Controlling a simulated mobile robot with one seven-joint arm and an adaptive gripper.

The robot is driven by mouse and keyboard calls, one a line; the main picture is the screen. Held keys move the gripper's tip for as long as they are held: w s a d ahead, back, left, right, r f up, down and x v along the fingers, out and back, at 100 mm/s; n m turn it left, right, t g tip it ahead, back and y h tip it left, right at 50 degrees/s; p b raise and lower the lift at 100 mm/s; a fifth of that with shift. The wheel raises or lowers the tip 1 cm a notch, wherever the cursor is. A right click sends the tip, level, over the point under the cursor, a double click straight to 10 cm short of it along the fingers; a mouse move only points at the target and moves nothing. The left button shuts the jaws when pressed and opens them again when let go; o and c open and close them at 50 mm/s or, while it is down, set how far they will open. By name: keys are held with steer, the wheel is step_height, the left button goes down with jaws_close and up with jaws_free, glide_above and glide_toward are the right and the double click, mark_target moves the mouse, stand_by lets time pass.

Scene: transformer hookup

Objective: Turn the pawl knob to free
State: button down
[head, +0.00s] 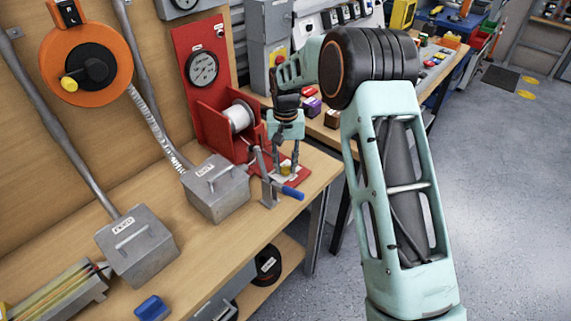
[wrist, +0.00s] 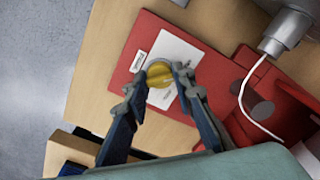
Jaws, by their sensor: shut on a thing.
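The yellow pawl knob (wrist: 158,70) sits on a white label plate (wrist: 178,52) fixed to a red base (wrist: 140,50). My gripper (wrist: 161,79) has one finger on each side of the knob and is shut on it. In the head view, my gripper (head: 285,160) points down at the red base near the table's right edge, with a small part of the yellow knob (head: 286,169) showing between the fingers. The print on the label plate is too small to read, so I cannot tell which setting the knob faces.
A red frame with a white spool (head: 239,116) stands just left of my gripper. A lever with a blue grip (head: 292,193) stands close in front. Grey boxes (head: 217,187) (head: 137,247) sit further left on the wooden bench. A white line (wrist: 247,100) runs beside the base.

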stand_by(0.4)
steer(key=c, duration=1.6)
jaws_free()
steer(key=shift+r, duration=0.1)
step_height(320, 180, up, 12)
steer(key=shift+f, duration=0.1)
